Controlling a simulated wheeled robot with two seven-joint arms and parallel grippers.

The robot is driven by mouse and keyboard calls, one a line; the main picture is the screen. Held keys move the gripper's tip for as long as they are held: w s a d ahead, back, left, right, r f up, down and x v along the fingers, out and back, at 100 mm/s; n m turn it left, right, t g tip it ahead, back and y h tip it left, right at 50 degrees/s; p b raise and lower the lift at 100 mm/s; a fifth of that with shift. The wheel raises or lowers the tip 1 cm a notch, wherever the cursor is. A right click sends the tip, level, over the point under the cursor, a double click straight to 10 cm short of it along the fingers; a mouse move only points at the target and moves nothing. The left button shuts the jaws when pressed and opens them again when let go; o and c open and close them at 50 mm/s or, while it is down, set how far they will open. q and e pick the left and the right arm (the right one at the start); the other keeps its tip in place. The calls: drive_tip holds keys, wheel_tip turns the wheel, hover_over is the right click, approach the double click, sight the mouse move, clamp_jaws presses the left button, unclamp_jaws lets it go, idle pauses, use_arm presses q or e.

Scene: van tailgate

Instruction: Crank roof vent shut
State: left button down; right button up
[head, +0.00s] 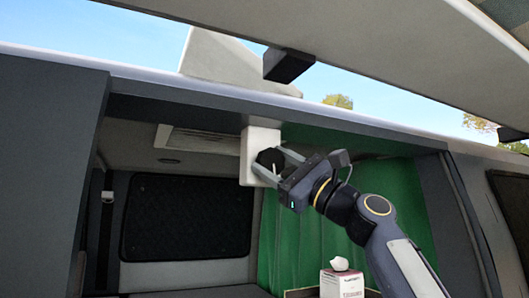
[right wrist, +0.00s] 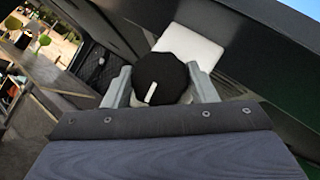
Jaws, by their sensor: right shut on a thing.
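The roof vent crank is a black many-sided knob (head: 270,160) on a white plate (head: 262,138) at the upper edge of the van opening. My right gripper (head: 277,163) is shut on the knob, with a finger on either side. In the right wrist view the knob (right wrist: 160,78) sits between the two fingers, and a white mark on its face points down and slightly left. The white plate (right wrist: 190,46) shows behind it. A pale raised flap (head: 235,65) stands above the roof edge in the head view; it looks like the vent lid. My left gripper is not in view.
The raised tailgate (head: 400,45) hangs overhead, with a dark block (head: 288,66) below it. A green curtain (head: 310,225) hangs behind my right arm. A tissue box (head: 342,282) stands below. A dark quilted panel (head: 186,217) is at the back left.

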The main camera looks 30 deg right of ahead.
drive_tip(key=shift+w+f+n+g, duration=0.15)
drive_tip(key=shift+f+n+g, duration=0.15)
drive_tip(key=shift+n, duration=0.2)
drive_tip(key=o, duration=1)
drive_tip(key=shift+r, duration=0.15)
drive_tip(key=shift+c, duration=0.2)
drive_tip(key=shift+s+d, duration=0.1)
drive_tip(key=shift+s, duration=0.15)
drive_tip(key=b+v, duration=0.4)
drive_tip(key=v, duration=0.3)
drive_tip(key=shift+s+b, duration=0.2)
drive_tip(key=shift+b, duration=0.15)
